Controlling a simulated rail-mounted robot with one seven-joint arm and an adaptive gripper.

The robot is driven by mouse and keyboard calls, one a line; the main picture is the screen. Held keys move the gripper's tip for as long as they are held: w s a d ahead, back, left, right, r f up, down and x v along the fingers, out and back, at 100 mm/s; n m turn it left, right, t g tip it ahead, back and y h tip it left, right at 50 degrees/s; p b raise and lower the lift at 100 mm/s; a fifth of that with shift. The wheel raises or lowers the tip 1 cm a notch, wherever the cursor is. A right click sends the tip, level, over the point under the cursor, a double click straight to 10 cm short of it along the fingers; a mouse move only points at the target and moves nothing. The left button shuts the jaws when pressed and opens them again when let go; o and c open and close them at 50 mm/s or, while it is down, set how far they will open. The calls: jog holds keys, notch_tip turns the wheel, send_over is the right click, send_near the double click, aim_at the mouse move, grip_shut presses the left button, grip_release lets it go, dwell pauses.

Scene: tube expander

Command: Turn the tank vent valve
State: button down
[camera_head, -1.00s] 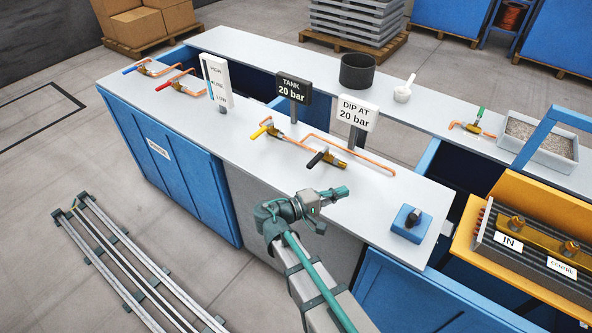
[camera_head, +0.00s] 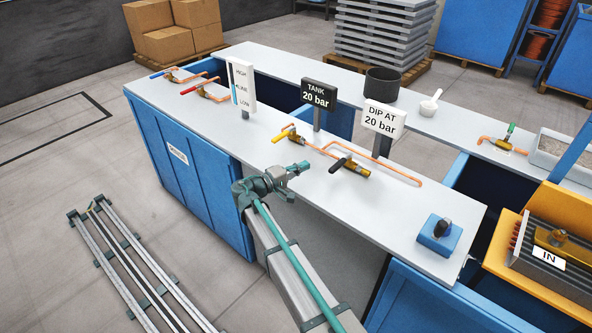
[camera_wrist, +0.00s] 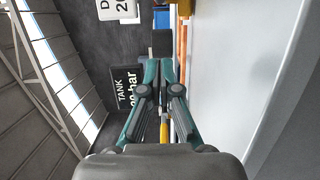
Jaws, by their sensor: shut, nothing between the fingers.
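No label in view says "vent", so I cannot tell which valve is the tank vent valve. A yellow-handled valve (camera_head: 290,137) sits on the copper pipe in front of the black "TANK 20 bar" sign (camera_head: 319,95). A black-handled valve (camera_head: 350,167) is further right on the pipe, before the white "DIP AT 20 bar" sign (camera_head: 384,118). My gripper (camera_head: 304,167) is shut and empty above the bench, on the near side of the yellow-handled valve. In the wrist view my gripper (camera_wrist: 163,72) has its fingertips together, and a yellow bar (camera_wrist: 164,132) shows partly hidden behind them.
The grey bench top (camera_head: 405,225) carries a blue box with a black knob (camera_head: 440,235) at right. Red- and blue-handled valves (camera_head: 205,90) and a level gauge (camera_head: 242,84) stand at left. A green-handled valve (camera_head: 506,140) is on the back counter.

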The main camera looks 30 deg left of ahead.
aim_at(341, 163)
jog(key=p+x, duration=0.1)
jog(key=x, duration=0.4)
jog(key=shift+w+d+r, duration=0.1)
jog(key=shift+w, duration=0.15)
jog(key=d, duration=0.1)
jog(key=d+p, duration=0.1)
jog(key=d, duration=0.1)
jog(key=shift+s+d, duration=0.1)
jog(key=shift+s, duration=0.2)
jog(key=shift+d, duration=0.45)
jog(key=shift+s, duration=0.15)
